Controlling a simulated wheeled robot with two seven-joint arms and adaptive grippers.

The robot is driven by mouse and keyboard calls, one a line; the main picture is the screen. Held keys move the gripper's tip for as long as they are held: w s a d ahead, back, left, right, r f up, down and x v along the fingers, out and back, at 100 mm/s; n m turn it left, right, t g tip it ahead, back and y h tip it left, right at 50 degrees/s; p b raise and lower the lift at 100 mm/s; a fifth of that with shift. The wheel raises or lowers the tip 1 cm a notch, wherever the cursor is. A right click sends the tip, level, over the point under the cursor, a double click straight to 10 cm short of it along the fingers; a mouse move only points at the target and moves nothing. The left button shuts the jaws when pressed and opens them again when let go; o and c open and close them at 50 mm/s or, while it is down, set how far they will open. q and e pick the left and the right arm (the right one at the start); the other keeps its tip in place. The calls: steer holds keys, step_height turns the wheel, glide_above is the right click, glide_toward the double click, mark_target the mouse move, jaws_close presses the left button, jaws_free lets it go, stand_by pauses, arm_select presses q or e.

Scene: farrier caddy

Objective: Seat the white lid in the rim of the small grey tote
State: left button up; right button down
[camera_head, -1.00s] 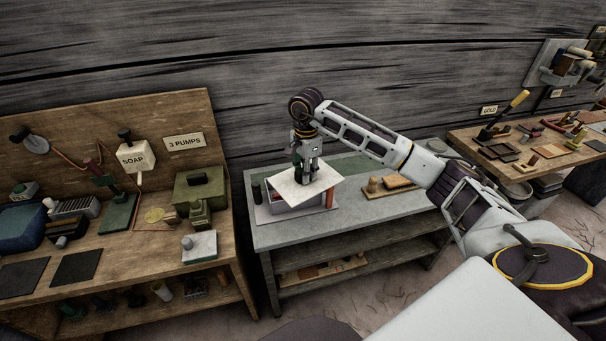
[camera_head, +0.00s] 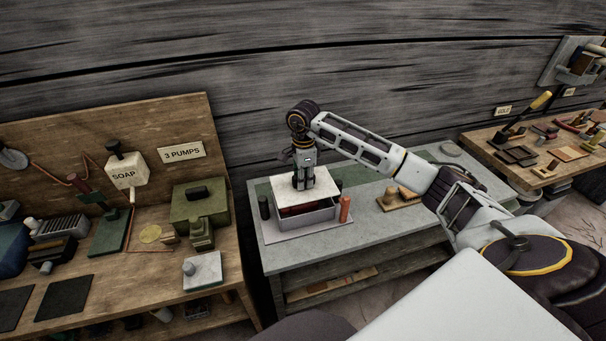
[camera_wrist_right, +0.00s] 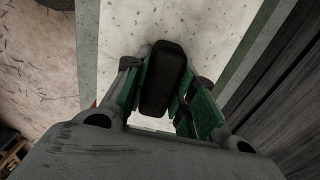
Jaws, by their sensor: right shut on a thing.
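The white lid (camera_head: 325,188) is held over the small grey tote (camera_head: 308,221) in the head view. It looks roughly level, and a dark gap with something reddish shows between its front edge and the tote's front wall. My right gripper (camera_head: 303,186) comes down from above and is shut on the lid's handle. In the right wrist view the black handle (camera_wrist_right: 163,80) sits between the green finger pads, with the speckled white lid (camera_wrist_right: 125,30) beneath. Whether the lid touches the tote's rear rim is hidden. My left gripper is not in view.
The tote stands on a pale mat (camera_head: 278,233) on the grey bench (camera_head: 350,236). A dark green cylinder (camera_head: 264,207) stands at its left and an orange-red one (camera_head: 345,208) at its right. A wooden item (camera_head: 398,201) lies further right. Bare bench lies in front.

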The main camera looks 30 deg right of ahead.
steer(key=shift+w+f, duration=0.2)
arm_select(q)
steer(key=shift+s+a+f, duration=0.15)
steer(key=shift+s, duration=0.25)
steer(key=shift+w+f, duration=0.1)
arm_select(e)
steer(key=shift+f+b, duration=1.3)
steer(key=shift+f, duration=0.4)
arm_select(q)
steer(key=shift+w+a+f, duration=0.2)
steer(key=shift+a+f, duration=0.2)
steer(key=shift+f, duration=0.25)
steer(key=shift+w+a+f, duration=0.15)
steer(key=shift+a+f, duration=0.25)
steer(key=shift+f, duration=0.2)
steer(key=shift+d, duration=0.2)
